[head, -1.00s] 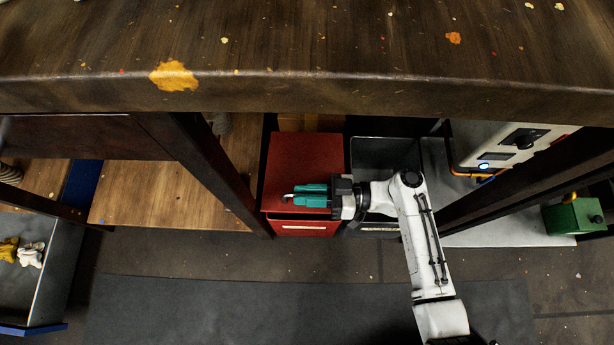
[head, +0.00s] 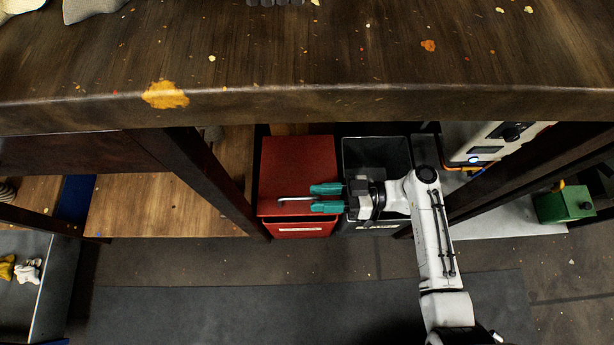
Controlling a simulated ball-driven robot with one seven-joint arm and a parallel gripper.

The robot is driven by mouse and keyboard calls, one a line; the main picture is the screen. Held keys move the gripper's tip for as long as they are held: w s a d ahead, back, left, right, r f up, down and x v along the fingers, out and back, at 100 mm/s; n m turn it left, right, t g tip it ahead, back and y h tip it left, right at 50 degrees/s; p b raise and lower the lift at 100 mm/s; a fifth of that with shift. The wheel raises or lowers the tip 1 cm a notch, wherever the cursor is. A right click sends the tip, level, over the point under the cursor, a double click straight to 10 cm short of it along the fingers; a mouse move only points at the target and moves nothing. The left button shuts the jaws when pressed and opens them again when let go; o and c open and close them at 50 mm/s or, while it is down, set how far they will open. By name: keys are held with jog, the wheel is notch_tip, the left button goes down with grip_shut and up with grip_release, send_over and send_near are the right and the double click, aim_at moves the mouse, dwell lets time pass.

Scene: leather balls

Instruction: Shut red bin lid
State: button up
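The red bin (head: 299,229) stands on the floor under the workbench, its pale label facing the front. Its red lid (head: 298,165) lies over the top. A thin dark line shows between the lid's front edge and the bin's front wall; I cannot tell if the lid is fully seated. A silver hooked handle (head: 292,199) is at the lid's front part. My gripper (head: 327,198) has teal fingers pointing left, spread apart above the lid's right front part. The handle's right end reaches toward the gap between them; contact is unclear.
A dark open bin (head: 377,150) stands right of the red bin, partly behind my gripper. A green box (head: 564,204) is far right. Floor in front is clear.

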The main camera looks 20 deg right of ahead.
jog(key=shift+v, duration=1.25)
jog(key=shift+r+p, duration=0.3)
jog(key=shift+p, duration=0.1)
jog(key=shift+c, duration=1.3)
notch_tip(320, 180, up, 5)
jog(key=p, duration=0.5)
jog(key=shift+r, duration=0.15)
grip_shut()
jog(key=shift+r+p, duration=1.65)
jog(key=shift+p, duration=0.1)
jog(key=shift+r+p, duration=0.45)
